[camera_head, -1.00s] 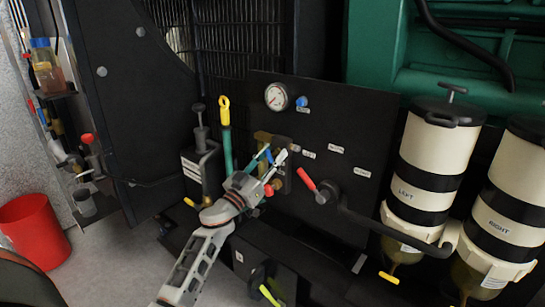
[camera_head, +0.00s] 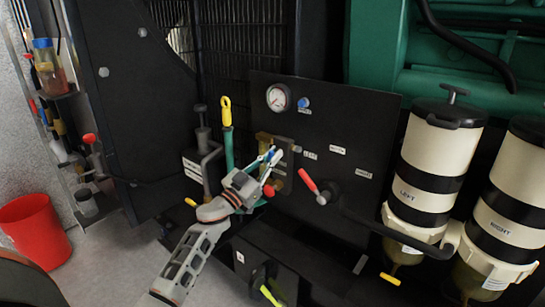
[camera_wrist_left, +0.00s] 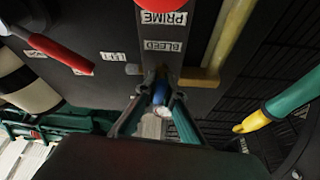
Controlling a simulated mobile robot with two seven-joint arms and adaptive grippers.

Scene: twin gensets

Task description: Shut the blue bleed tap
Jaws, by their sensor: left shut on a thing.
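The blue bleed tap handle (camera_head: 271,154) is on the brass fitting (camera_head: 266,138) of the black panel. My left gripper (camera_head: 272,160) reaches it from the lower left, its fingers closed around the handle. In the left wrist view the blue handle (camera_wrist_left: 159,92) shows between the two fingertips (camera_wrist_left: 160,86), just below the label BLEED (camera_wrist_left: 163,46). The fingers hide part of the handle and its stem. My right gripper is in neither view.
A red-handled valve (camera_head: 308,181) is close to the right of the gripper. A red knob (camera_head: 268,190) is just below the fingers. A yellow-topped green handle (camera_head: 226,125) stands to the left. Cream filter canisters (camera_head: 428,150) are at the right.

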